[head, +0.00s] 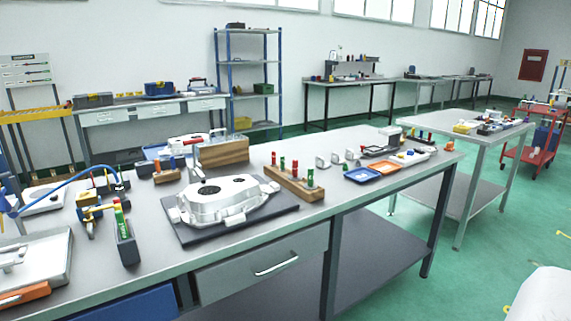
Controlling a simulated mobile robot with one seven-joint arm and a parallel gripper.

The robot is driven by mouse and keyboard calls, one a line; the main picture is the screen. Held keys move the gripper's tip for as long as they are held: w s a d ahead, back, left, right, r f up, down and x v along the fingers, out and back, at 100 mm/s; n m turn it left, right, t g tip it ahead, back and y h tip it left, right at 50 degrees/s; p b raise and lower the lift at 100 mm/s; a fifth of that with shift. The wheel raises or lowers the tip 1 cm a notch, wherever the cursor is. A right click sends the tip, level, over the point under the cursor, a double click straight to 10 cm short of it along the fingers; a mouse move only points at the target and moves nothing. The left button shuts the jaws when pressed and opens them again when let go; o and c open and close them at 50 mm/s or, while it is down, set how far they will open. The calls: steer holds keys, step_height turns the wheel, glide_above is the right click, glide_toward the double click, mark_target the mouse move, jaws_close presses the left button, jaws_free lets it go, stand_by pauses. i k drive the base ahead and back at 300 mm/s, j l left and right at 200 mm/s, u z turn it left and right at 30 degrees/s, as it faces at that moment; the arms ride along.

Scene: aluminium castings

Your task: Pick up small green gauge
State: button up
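A wooden block (290,186) stands on the near workbench, just right of the silver casting. Several upright gauges stand in it. A small green gauge (310,178) is at its right, near end. Red-topped gauges (282,163) stand in the same block to its left. Another green piece with a red tip (118,218) stands in a dark holder (128,245) at the left of the bench; I cannot tell what it is. My gripper is not in view.
The silver casting (222,198) lies on a dark plate (270,212) left of the block. A wooden box (222,152) stands behind the casting. Green floor is open right of the bench.

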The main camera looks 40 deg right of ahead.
mark_target(283, 169)
steer(key=l+u, duration=0.2)
steer(key=l, duration=1.1)
steer(key=l+u, duration=0.15)
steer(key=l, duration=1.2)
steer(key=l+u, duration=0.2)
steer(key=l, duration=1.1)
steer(key=i+l, duration=0.15)
steer(key=i, duration=0.25)
steer(key=i+l, duration=0.15)
steer(key=i, duration=0.3)
